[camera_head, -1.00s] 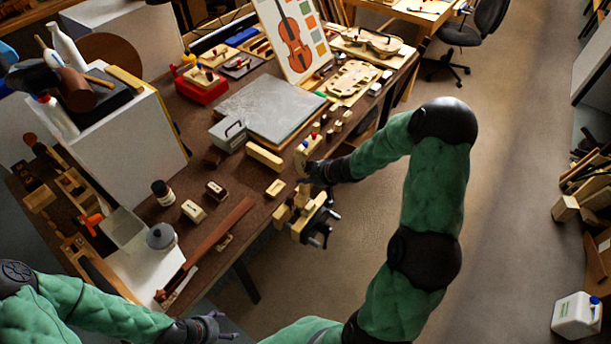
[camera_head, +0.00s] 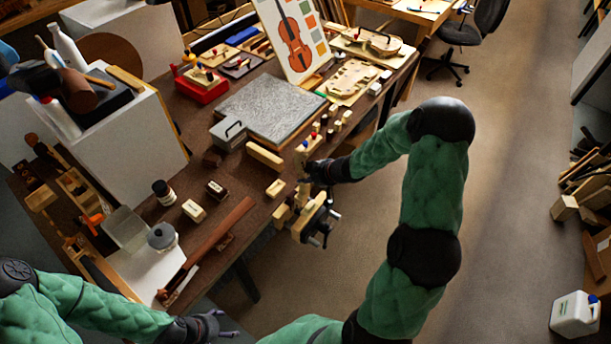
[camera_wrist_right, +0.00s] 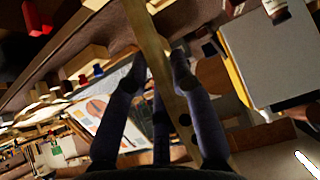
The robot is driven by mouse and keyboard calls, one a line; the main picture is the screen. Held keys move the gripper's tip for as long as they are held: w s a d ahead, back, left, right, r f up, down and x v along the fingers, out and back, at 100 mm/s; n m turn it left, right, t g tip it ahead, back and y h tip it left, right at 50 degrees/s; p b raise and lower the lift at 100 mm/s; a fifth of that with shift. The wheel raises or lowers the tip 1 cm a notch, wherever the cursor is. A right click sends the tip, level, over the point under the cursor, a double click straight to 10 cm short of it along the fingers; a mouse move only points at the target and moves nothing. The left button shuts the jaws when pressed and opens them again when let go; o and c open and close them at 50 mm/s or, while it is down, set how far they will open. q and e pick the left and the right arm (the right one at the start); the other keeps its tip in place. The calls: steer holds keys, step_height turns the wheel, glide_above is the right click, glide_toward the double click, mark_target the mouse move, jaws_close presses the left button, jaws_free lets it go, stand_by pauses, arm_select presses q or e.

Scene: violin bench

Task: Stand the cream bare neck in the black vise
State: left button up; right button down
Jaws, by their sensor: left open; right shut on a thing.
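The cream bare neck (camera_wrist_right: 150,40) is a long pale bar held in my right gripper (camera_wrist_right: 157,75), which is shut on it. The bar runs between the fingers in the right wrist view. In the head view my right gripper (camera_head: 312,171) is at the bench's front edge, just above the black vise (camera_head: 325,217) with its pale wooden jaws. The neck (camera_head: 301,158) shows there as a narrow, roughly upright piece, partly hidden by the fingers. I cannot tell whether its lower end is between the jaws. My left gripper (camera_head: 212,326) is open and empty at the bottom, away from the bench.
Pale blocks (camera_head: 264,156) and a grey box with a handle (camera_head: 228,134) lie left of the vise. A grey slab (camera_head: 270,110) is behind. A long brown strip (camera_head: 217,235) lies near the front edge.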

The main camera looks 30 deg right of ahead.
mark_target(306, 193)
steer(key=shift+p, duration=0.35)
stand_by(0.5)
steer(key=shift+f+b, duration=2.35)
steer(key=shift+f, duration=1.2)
steer(key=c, duration=1)
jaws_free()
steer(key=v, duration=1.2)
steer(key=shift+a, duration=0.1)
